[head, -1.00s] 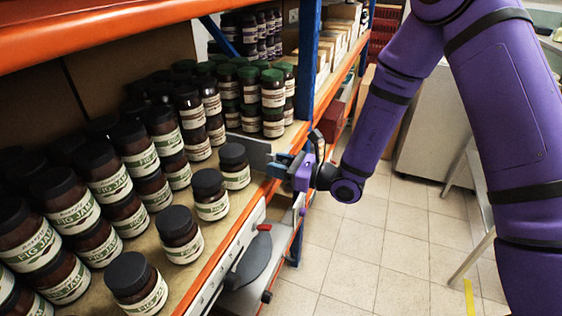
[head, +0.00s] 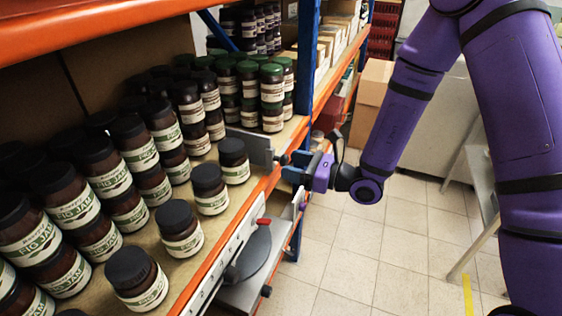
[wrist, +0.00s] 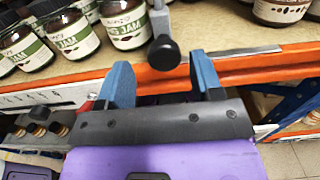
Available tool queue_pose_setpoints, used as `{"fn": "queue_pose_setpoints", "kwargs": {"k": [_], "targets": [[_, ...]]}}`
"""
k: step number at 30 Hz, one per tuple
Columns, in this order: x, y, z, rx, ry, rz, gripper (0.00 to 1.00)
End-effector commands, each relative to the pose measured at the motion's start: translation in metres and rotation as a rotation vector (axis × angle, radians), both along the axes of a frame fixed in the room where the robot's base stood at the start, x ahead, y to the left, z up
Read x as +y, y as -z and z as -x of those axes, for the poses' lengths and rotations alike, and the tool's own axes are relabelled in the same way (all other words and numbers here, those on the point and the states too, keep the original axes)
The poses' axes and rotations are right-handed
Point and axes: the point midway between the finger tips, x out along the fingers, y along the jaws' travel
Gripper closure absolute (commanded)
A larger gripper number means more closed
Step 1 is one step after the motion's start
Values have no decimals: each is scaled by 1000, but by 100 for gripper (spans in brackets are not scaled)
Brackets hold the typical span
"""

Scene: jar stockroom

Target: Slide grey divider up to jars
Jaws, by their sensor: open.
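The grey divider (head: 252,146) stands across the shelf between the black-lidded fig jam jars (head: 210,189) and the green-lidded jars (head: 272,97). Its front end is near the orange shelf edge. The nearest black-lidded jar (head: 233,161) is close to its left face; I cannot tell whether they touch. My gripper (head: 286,166) is open and empty in front of the shelf. In the wrist view its blue fingers (wrist: 163,76) point at the knob, which appears between and just beyond the tips.
The orange shelf beam (head: 228,237) runs along the front. A blue upright (head: 307,60) stands just beyond the divider. Below are a lower shelf and a scale-like grey plate (head: 254,252).

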Motion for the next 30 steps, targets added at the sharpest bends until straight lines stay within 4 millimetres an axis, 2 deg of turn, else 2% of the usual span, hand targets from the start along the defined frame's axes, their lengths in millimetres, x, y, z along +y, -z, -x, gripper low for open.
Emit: {"fn": "queue_pose_setpoints", "kwargs": {"k": [6,12,30], "targets": [[-36,0,15,1,2,1,40],[-53,0,23,1,0,-1,40],[-55,-4,25,-9,-13,2,40]]}}
